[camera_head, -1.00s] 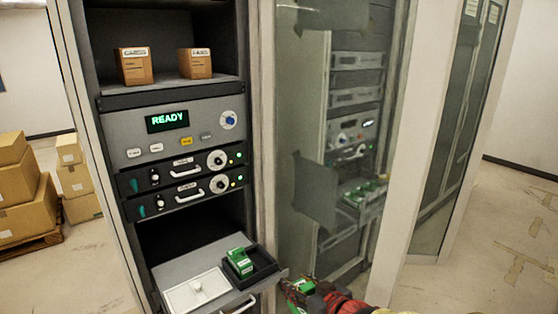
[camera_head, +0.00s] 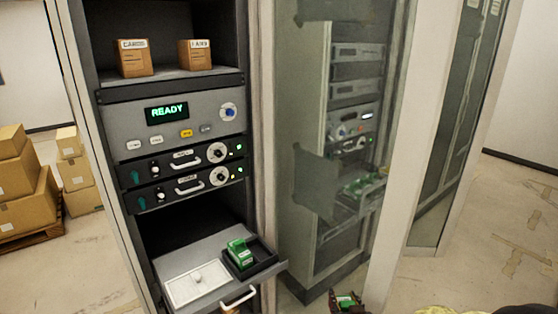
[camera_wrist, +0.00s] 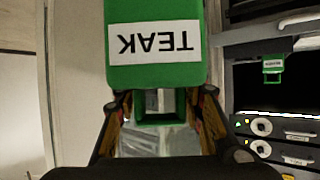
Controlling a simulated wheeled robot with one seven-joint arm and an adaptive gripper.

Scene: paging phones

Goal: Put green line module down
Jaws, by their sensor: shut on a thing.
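My gripper (camera_wrist: 158,110) is shut on a green line module (camera_wrist: 155,65) with a white label reading TEAK, upside down in the wrist view. In the head view the held module (camera_head: 346,301) shows at the bottom edge, right of the pulled-out drawer and apart from it. Most of my gripper is cut off there. Another green module (camera_head: 239,254) sits in the dark tray (camera_head: 263,268) on the right of the drawer. It also shows small in the wrist view (camera_wrist: 272,66).
The drawer (camera_head: 180,260) juts out of the rack, with a white knobbed lid (camera_head: 196,285) and a front handle (camera_head: 238,298). A panel reading READY (camera_head: 167,110) and two dial units are above. A glass cabinet door (camera_head: 305,150) stands to the right. Cartons (camera_head: 30,190) are at far left.

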